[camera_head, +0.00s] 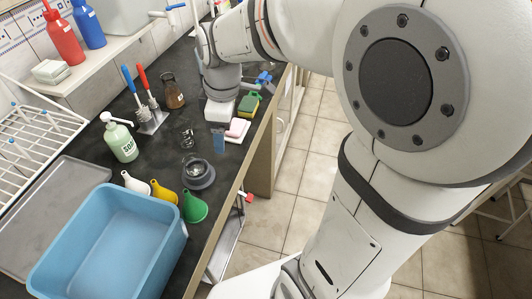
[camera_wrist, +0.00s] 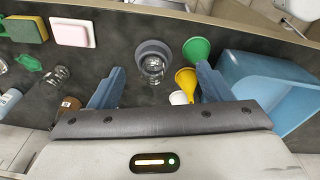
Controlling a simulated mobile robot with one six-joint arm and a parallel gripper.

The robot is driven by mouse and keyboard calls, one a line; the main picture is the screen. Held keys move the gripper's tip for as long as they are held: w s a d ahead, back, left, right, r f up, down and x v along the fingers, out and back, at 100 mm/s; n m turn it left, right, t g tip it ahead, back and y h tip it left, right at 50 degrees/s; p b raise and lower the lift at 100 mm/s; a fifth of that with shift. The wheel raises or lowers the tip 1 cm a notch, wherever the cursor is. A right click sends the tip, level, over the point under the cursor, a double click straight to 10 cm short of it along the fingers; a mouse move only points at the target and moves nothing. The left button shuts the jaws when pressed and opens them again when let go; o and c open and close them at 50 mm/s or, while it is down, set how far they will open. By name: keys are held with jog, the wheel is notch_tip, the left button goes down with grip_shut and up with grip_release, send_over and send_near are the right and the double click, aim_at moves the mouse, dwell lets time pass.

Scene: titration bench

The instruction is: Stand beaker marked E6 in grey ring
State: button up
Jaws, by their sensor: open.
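The grey ring (camera_head: 208,182) lies on the dark bench, and it also shows in the wrist view (camera_wrist: 138,49). A clear glass beaker (camera_wrist: 153,68) stands at the ring, apparently inside it; its seating is hard to tell. Another clear glass vessel (camera_wrist: 60,74) stands apart on the bench, and shows in the head view (camera_head: 186,138). No E6 mark is readable on either glass. My gripper (camera_wrist: 160,68) is open and empty, its blue-grey fingers spread wide, with the ring and its beaker seen between them.
White, yellow and green funnels (camera_head: 194,207) stand close to the ring, beside a blue basin (camera_head: 110,245). A soap bottle (camera_head: 121,139), brown flask (camera_head: 173,92), brushes (camera_head: 142,103), a pink block (camera_head: 237,127) and a sponge (camera_head: 248,104) stand around. The bench edge is near the ring.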

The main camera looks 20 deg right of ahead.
jog(key=s+d+m+t+h, duration=0.1)
jog(key=s+d+m+t, duration=0.1)
jog(key=s+d+m, duration=0.4)
jog(key=s+m, duration=0.5)
jog(key=m, duration=0.2)
jog(key=shift+s+d+r, duration=0.15)
jog(key=shift+s+r, duration=0.05)
jog(key=shift+s, duration=0.05)
jog(key=shift+c, duration=0.4)
